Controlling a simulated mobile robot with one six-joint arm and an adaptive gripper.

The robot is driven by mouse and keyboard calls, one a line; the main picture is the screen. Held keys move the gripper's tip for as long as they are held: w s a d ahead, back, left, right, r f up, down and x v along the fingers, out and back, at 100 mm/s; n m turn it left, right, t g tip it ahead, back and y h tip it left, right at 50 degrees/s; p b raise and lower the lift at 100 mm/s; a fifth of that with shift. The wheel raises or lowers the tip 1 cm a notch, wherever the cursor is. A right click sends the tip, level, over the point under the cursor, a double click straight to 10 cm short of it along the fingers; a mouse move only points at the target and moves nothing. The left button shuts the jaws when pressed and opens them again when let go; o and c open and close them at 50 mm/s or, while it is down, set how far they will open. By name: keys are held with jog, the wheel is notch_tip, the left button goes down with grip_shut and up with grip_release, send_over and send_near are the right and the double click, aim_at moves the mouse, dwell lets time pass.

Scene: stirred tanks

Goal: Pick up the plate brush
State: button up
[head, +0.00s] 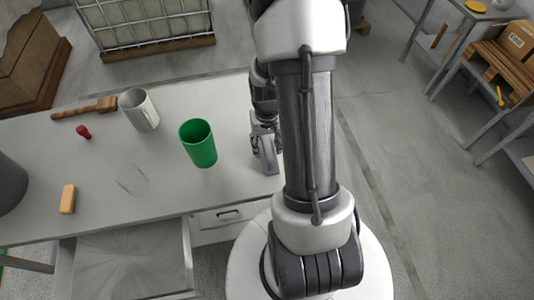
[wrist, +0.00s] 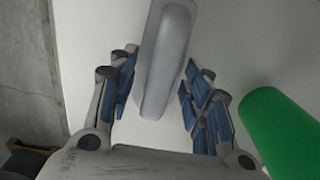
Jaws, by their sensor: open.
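A long grey object with rounded ends (wrist: 165,55) lies on the table between the two fingers of my gripper (wrist: 160,72) in the wrist view. It may be the plate brush, but no bristles show. My gripper is open, with a finger on each side and a gap at least on the right. In the head view my gripper (head: 262,140) is low over the table's right end, and the grey object (head: 270,160) shows partly there. A brown wooden piece with a handle (head: 85,109) lies at the table's back left; I cannot tell whether it is a brush.
A green cup (head: 198,145) stands close left of my gripper in the head view; it is at the right in the wrist view (wrist: 275,130). A drawer (head: 125,262) is open in front.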

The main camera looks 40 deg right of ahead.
jog(key=shift+f, duration=0.3)
jog(key=shift+r, duration=0.1)
grip_shut()
